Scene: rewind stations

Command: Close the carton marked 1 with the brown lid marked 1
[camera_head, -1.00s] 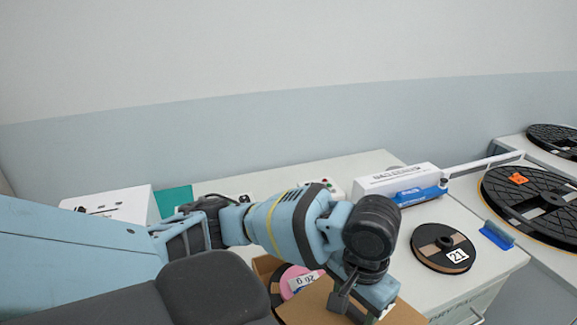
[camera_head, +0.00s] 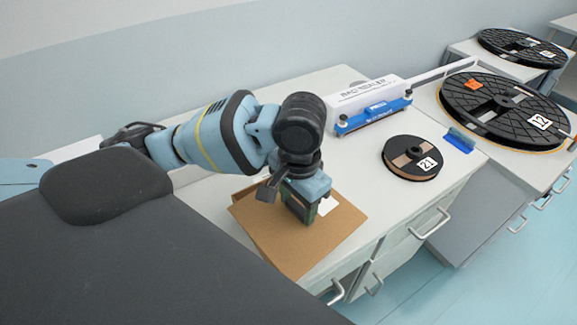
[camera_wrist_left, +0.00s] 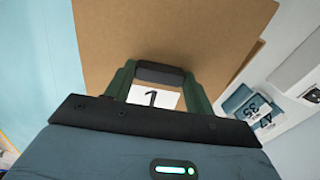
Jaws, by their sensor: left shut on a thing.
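The brown lid (camera_head: 335,238) is a flat cardboard piece with a white label. In the left wrist view the lid (camera_wrist_left: 165,30) shows a label marked 1 (camera_wrist_left: 152,98) between the fingers. My left gripper (camera_head: 303,213) points down onto the lid and is shut on it; its fingers also show in the left wrist view (camera_wrist_left: 158,78). The carton marked 1 cannot be told apart from the lid; most or all of it is hidden beneath. I cannot tell whether the lid is seated or just above it. My right gripper is not in view.
A black reel marked 21 (camera_head: 397,151) lies right of the lid on the pale worktop (camera_head: 345,160). A white and blue bag sealer (camera_head: 365,104) stands behind. Large black reels, one marked 12 (camera_head: 480,108), lie on the right bench. A blue-green block (camera_head: 460,138) sits nearby.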

